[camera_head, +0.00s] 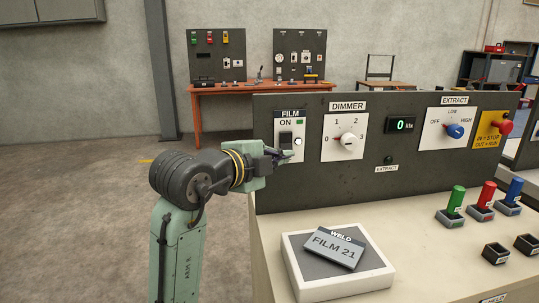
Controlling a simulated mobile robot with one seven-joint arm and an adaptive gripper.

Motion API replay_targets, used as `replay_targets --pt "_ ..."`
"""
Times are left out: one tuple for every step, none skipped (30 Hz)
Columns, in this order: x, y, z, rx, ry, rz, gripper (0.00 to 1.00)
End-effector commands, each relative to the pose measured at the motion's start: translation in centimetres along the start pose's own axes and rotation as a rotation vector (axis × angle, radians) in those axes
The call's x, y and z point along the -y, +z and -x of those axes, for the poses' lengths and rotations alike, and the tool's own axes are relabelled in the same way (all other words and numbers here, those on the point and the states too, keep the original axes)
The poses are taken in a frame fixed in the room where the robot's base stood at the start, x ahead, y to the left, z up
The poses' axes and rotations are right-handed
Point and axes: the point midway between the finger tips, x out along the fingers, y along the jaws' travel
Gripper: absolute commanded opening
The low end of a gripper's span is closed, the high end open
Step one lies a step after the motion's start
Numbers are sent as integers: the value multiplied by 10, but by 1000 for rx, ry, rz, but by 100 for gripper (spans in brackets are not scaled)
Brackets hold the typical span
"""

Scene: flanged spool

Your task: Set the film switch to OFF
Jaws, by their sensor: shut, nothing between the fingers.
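The film switch (286,138) is a dark rocker on a light plate labelled FILM and ON, at the left end of the dark upright panel. A small green patch shows at the plate's upper right, and a round white spot lies to the right of the rocker. My gripper (289,154) is shut and empty, with its tips at the lower part of the switch plate. The tips cover part of the plate's lower edge, so any label there is hidden. I cannot tell whether they touch the rocker.
Right of the switch are a DIMMER knob (347,141), a small display (401,125) reading 0, an EXTRACT knob (455,131) and a red stop button (505,127). A white box (300,284) bearing a FILM 21 plate (334,248) sits on the bench. Open floor lies left.

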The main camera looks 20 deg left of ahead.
Motion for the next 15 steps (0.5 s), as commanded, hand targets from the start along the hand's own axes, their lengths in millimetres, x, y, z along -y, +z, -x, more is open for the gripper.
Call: replay_targets --pt "2 -1 -11 -2 2 2 0" --pt "2 -1 -18 -2 3 2 0" --pt "2 -1 -26 -2 3 3 0" --pt "2 -1 -33 -2 3 3 0" --pt "2 -1 -39 -3 2 3 0" --pt "2 -1 -46 -1 2 1 0" --pt "3 3 -50 1 1 4 0" --pt "3 8 -53 2 1 5 0" --pt "2 12 -57 1 1 3 0" --pt "2 15 -60 1 0 4 0" --pt "2 18 -62 1 0 3 0" --pt "2 20 -65 1 0 2 0" --pt "2 22 -67 0 -1 2 0" --pt "2 24 -69 0 -1 2 0" --pt "1 25 -70 0 -1 1 0"
